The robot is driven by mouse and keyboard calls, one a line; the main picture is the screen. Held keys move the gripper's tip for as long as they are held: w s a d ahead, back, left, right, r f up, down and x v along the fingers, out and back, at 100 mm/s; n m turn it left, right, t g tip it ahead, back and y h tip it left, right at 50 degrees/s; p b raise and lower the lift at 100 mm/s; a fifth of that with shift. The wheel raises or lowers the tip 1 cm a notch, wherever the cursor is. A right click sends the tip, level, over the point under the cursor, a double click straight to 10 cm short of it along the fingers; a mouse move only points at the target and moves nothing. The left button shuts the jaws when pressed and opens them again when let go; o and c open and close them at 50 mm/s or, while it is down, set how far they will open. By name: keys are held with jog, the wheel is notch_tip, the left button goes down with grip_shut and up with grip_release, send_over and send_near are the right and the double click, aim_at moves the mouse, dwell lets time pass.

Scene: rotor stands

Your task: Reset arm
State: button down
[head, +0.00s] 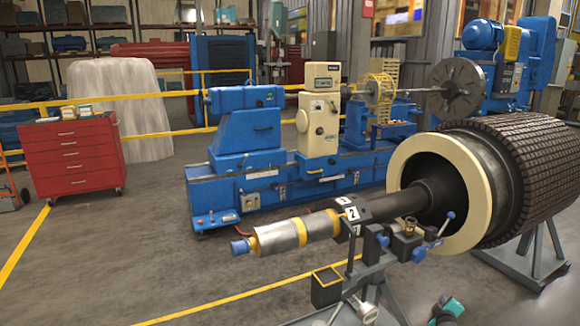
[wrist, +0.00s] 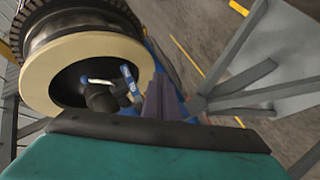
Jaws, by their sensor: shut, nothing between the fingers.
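My gripper (wrist: 163,98) shows in the wrist view as narrow purplish-grey fingers, closed together and empty, beyond the teal housing with a black edge. In the head view only a small teal part, apparently of my arm's end, shows at the bottom right edge, and the fingers cannot be made out there. The large rotor (head: 530,165) with a cream ring (head: 400,165) rests on stands at the right. Its ring also shows at the upper left of the wrist view (wrist: 40,80). The fingers appear apart from it.
The rotor's shaft (head: 295,235) points left over a front stand (head: 375,275) with clamps and a blue-handled lever. Grey stand legs (head: 535,255) are at the right. A blue machine (head: 245,150) stands behind, and a red tool cabinet (head: 72,155) at left. The floor at front left is clear.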

jog(key=s+a+f+m+g+y+b, duration=0.1)
jog(key=s+a+f+m+g, duration=0.25)
jog(key=s+a+f, duration=0.75)
jog(key=s+a+f+m+g+y+b, duration=0.15)
jog(key=s+a+f+g, duration=0.35)
jog(key=s+a+f, duration=0.7)
jog(key=s+a+f+g+y, duration=0.1)
jog(key=s+a+f+g, duration=0.1)
jog(key=s+a, duration=0.4)
jog(key=s+a+f+m+g+y+b, duration=0.1)
jog(key=s+a+f+g+y, duration=0.1)
jog(key=s+a+g, duration=0.2)
jog(key=s+a+f+g+y, duration=0.1)
jog(key=s+a+f+g, duration=0.2)
jog(key=s+a, duration=0.6)
jog(key=s, duration=0.7)
jog(key=shift+s+a+m+b, duration=0.3)
jog(key=shift+s+a+m, duration=0.05)
jog(key=shift+a+m, duration=0.05)
